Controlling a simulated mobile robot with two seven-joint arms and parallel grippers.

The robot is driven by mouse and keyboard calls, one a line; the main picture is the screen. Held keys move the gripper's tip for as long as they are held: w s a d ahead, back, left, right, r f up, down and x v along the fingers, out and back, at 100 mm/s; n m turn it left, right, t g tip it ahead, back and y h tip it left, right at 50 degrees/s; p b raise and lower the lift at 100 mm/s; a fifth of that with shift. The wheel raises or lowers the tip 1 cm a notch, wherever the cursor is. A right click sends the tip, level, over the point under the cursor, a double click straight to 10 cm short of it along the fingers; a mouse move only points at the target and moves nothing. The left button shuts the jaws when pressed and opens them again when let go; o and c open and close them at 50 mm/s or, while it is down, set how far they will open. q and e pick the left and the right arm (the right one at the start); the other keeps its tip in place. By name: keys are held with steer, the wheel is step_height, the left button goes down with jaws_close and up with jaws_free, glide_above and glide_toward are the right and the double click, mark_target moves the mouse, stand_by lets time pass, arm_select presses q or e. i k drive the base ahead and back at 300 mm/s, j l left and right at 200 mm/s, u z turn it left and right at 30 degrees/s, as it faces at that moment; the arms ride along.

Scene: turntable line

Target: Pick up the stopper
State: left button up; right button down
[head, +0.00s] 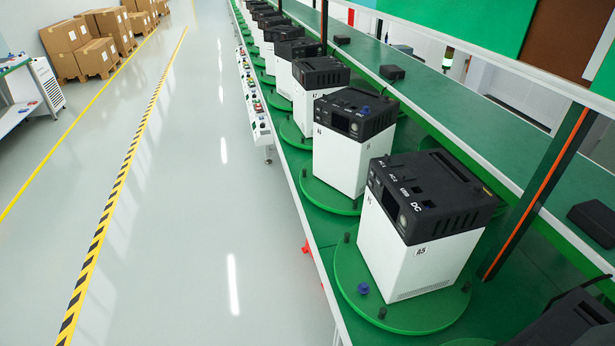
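A small blue knob-like piece (363,288), which looks like the stopper, sits at the front left edge of the nearest full green turntable (345,268). Dark pegs stand along the same rim, one (382,312) close to the blue piece. A white box with a black top (408,255), marked A5, stands on this turntable. Another small blue piece (364,110) shows on top of the second box; I cannot tell what it is. Neither of my grippers is in view.
Several similar boxes on turntables run back along the green line, the second one (340,160) just behind. A dark post (535,195) rises right of the nearest box. A button panel (258,120) runs along the line's left edge.

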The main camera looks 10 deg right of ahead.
mark_target(363, 287)
steer(key=i+z, duration=0.1)
steer(key=i, duration=0.95)
steer(key=i+j, duration=0.2)
steer(key=i, duration=0.85)
steer(key=z, duration=0.45)
steer(key=i+z, duration=0.1)
steer(key=z, duration=0.4)
steer(key=j+z, duration=0.1)
steer(key=z, duration=0.35)
steer(key=i+z, duration=0.1)
steer(key=z, duration=0.35)
steer(key=j+z, duration=0.15)
steer(key=z, duration=2)
